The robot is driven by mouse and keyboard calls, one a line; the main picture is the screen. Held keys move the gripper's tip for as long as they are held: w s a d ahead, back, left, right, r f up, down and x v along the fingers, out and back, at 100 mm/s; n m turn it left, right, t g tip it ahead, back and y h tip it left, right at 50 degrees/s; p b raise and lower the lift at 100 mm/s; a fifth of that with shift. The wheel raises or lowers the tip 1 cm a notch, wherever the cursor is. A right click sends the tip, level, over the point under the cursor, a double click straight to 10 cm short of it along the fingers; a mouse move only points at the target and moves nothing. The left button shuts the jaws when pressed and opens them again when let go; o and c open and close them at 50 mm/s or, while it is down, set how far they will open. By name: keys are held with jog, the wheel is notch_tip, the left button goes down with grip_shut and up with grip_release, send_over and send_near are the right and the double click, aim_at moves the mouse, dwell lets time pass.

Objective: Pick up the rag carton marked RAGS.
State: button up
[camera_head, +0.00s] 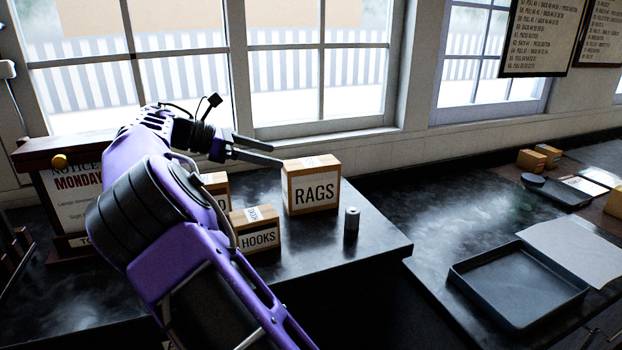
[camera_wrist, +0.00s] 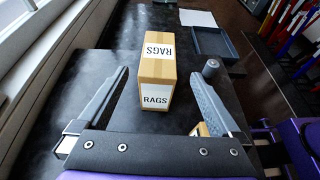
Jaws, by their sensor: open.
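The rag carton (camera_head: 311,186) is a tan box with white labels reading RAGS. It stands upright on the dark counter near the window in the head view. In the wrist view the carton (camera_wrist: 157,72) lies ahead, between the lines of the two open fingers, with clear gaps on both sides. My gripper (camera_head: 262,150) is open and empty, to the left of the carton and near its top in the head view; the wrist view also shows my gripper (camera_wrist: 163,85). I cannot tell whether a finger touches the carton.
A HOOKS carton (camera_head: 258,236) and another, partly hidden carton (camera_head: 217,184) stand left of the rag carton. A small grey cylinder (camera_head: 351,222) stands close at its right front. A grey tray (camera_head: 520,285) sits on the right-hand counter. The window wall is behind.

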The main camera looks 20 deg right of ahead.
aim_at(303, 164)
jog(key=b+x, duration=0.1)
jog(key=x, duration=0.5)
jog(key=shift+s+d+f, duration=0.15)
jog(key=shift+d+f, duration=0.05)
jog(key=shift+d, duration=0.1)
jog(key=x, duration=0.5)
jog(key=shift+w+f+b, duration=0.2)
jog(key=shift+f+b, duration=0.05)
jog(key=shift+b, duration=0.1)
jog(key=c, duration=1.5)
